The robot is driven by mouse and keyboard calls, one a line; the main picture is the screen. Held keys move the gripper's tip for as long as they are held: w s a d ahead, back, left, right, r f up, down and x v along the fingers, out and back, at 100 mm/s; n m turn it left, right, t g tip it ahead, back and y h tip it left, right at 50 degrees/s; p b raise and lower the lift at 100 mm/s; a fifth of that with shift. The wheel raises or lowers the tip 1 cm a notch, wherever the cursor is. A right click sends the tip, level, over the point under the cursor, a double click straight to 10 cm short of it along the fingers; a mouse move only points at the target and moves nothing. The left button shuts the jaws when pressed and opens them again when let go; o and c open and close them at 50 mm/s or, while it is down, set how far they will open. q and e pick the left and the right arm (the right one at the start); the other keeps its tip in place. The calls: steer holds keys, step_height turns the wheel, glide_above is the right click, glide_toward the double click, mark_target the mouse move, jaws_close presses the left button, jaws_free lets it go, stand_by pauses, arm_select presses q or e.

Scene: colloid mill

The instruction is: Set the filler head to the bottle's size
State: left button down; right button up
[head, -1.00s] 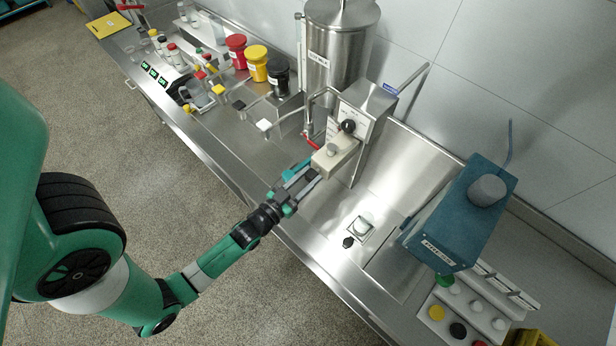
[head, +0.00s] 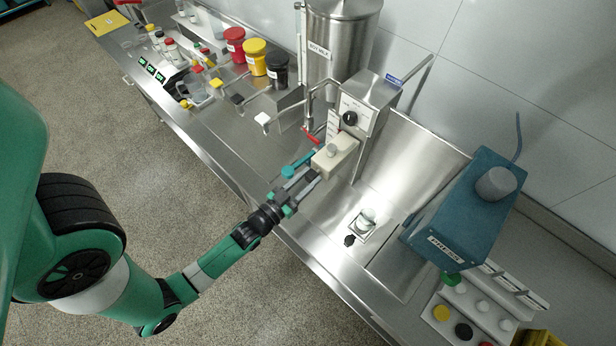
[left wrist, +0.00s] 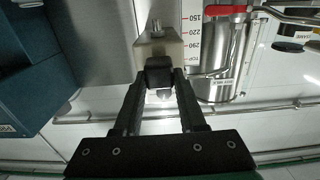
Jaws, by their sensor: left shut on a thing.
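The filler is a steel column (head: 374,105) with a black knob (head: 350,119) on its sloped face. Its cream filler head (head: 336,153) sticks out below the knob, with a grey knob on top. My left gripper (head: 312,174) is at the front of the head. In the left wrist view its fingers (left wrist: 160,78) are shut on the head's dark grip (left wrist: 158,71), just in front of the cream block. A scale (left wrist: 193,40) with 150, 220 and 290 runs beside it. The small pale bottle (head: 367,216) stands on a square plate, right of the head. My right gripper is out of view.
A black cap (head: 350,240) lies by the plate. A blue machine (head: 465,215) and a rack of caps (head: 475,308) stand right. A steel hopper (head: 338,45) is behind; red, yellow and black pots (head: 255,58) stand left. The counter's front middle is clear.

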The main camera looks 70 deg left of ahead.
arm_select(q)
step_height(320, 180, down, 3)
steer(key=shift+f+b, duration=0.1)
steer(key=shift+b, duration=0.45)
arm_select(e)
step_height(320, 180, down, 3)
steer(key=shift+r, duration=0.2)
arm_select(q)
steer(key=shift+c, duration=2.4)
jaws_free()
steer(key=v, duration=1.1)
steer(key=shift+s+d, duration=0.15)
steer(key=shift+s, duration=0.1)
